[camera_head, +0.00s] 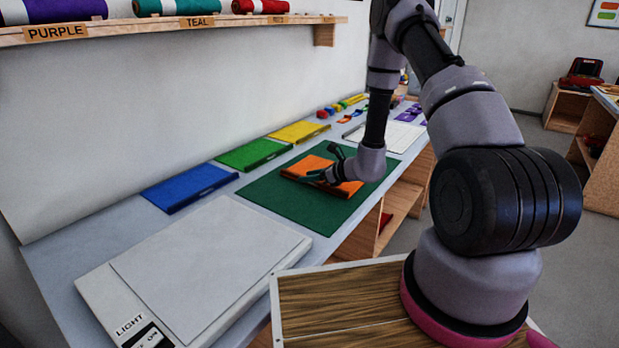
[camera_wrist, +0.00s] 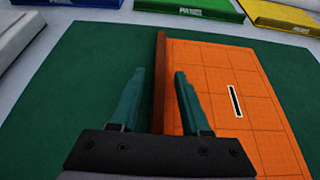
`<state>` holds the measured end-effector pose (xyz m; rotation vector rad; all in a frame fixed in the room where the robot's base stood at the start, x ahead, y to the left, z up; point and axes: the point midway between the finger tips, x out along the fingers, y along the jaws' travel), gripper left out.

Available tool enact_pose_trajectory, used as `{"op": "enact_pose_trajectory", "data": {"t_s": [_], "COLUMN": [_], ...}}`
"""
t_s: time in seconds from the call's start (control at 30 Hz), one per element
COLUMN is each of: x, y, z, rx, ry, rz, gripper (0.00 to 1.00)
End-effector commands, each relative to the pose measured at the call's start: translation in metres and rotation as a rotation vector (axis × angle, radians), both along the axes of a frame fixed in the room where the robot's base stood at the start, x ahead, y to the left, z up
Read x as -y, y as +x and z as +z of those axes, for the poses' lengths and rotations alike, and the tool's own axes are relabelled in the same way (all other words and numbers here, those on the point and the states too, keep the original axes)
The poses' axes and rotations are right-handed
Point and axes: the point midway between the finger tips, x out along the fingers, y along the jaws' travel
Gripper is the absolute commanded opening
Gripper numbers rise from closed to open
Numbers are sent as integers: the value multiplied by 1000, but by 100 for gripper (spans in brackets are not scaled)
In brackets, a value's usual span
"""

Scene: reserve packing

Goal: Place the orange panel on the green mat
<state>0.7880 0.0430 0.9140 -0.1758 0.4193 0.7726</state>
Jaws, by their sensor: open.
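The orange panel (camera_head: 304,166) lies on the green mat (camera_head: 287,203), inside the mat's edges as far as I can see; my arm hides part of it. In the wrist view, the orange panel (camera_wrist: 235,85) shows a grid, a dark slot and a darker side edge. The green mat (camera_wrist: 80,80) shows to its left. My gripper (camera_head: 322,163) is open at the panel. In the wrist view, my gripper (camera_wrist: 160,73) has one finger over the mat and the other over the panel, on either side of the panel's edge. I cannot tell whether they touch it.
Blue (camera_head: 188,186), green (camera_head: 252,154) and yellow (camera_head: 299,132) panels lie in a row along the wall side. A light box (camera_head: 195,270) stands in the near left. A white gridded board (camera_head: 386,136) and small coloured pieces lie beyond the mat. A shelf (camera_head: 150,30) holds rolls above.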

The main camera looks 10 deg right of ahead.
Motion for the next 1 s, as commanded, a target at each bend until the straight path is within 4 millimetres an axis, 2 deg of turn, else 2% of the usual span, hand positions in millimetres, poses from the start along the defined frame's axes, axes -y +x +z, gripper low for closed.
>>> {"op": "enact_pose_trajectory", "data": {"t_s": [0.17,0.4,0.6,0.87,0.97,1.0], "x": [15,49,69,76,71,67], "y": [-14,-47,-68,-77,-77,-77], "z": [11,34,47,54,66,77], "rx": [0,1,1,3,21,38], "ry": [-2,-1,-1,0,-4,-8], "rz": [-3,-4,-2,2,36,64], "gripper": [47,47,47,47,47,47]}}
